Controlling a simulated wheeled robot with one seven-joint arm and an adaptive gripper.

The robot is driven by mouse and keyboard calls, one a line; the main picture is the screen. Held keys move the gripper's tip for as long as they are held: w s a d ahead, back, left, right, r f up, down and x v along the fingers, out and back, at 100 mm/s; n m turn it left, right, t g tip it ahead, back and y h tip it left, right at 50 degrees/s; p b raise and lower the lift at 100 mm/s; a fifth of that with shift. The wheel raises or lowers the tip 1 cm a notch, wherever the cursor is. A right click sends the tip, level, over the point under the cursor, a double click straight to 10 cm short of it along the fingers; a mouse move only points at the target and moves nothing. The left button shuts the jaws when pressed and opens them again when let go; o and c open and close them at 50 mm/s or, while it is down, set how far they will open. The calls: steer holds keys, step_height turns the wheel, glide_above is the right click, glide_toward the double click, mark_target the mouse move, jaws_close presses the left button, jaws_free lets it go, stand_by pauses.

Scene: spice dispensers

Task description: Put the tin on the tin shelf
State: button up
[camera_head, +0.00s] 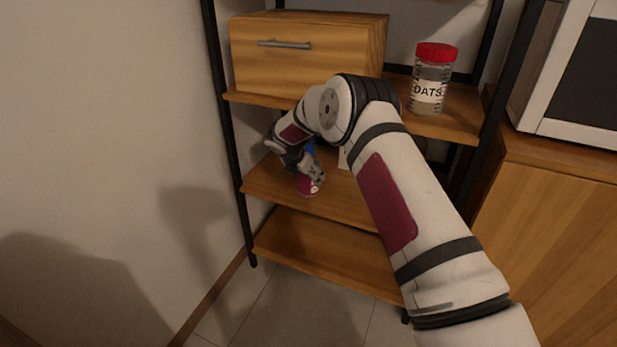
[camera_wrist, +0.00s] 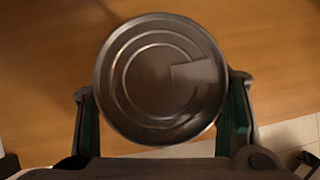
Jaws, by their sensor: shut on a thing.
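The tin (camera_wrist: 160,95) shows its round metal end, with ring ridges, in the wrist view. In the head view it is a small pink-red can (camera_head: 306,187) at the left part of the middle shelf. My gripper (camera_wrist: 163,118) has a finger on each side of the tin and is shut on it. The gripper (camera_head: 312,172) also shows in the head view, between the shelf boards. The tin is over or on the middle shelf board (camera_head: 345,203); I cannot tell whether its base touches the wood.
An oats jar (camera_head: 431,80) with a red lid and a wooden drawer box (camera_head: 305,60) stand on the board above. A white item (camera_head: 343,158) is partly hidden behind my arm on the middle level. The lowest board (camera_head: 325,250) looks empty where visible. Black posts frame the rack.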

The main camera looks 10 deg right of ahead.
steer(key=o, duration=1.6)
steer(key=shift+f, duration=0.1)
steer(key=shift+c, duration=0.2)
steer(key=p+v, duration=0.3)
steer(key=v, duration=0.9)
steer(key=shift+p, duration=0.4)
